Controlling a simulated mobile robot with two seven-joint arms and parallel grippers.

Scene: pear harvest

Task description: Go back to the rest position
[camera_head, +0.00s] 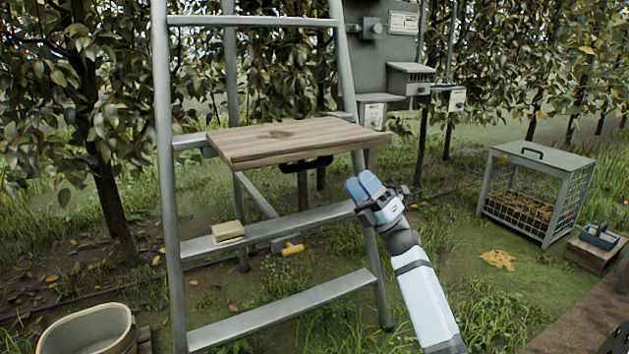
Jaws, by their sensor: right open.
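My right gripper (364,188) is in the middle of the head view, with its arm coming up from the lower right. Its blue fingertips are just below the right part of the wooden board (285,140) and in front of the right rail of the metal ladder (165,170). Nothing shows between the fingers. My left gripper is not in the head view.
A tan block (228,231) lies on a ladder step. A yellow-handled tool (291,249) is behind it. A bucket (88,331) stands at lower left. A wire cage (536,190) and a blue-grey caddy (600,236) are at right.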

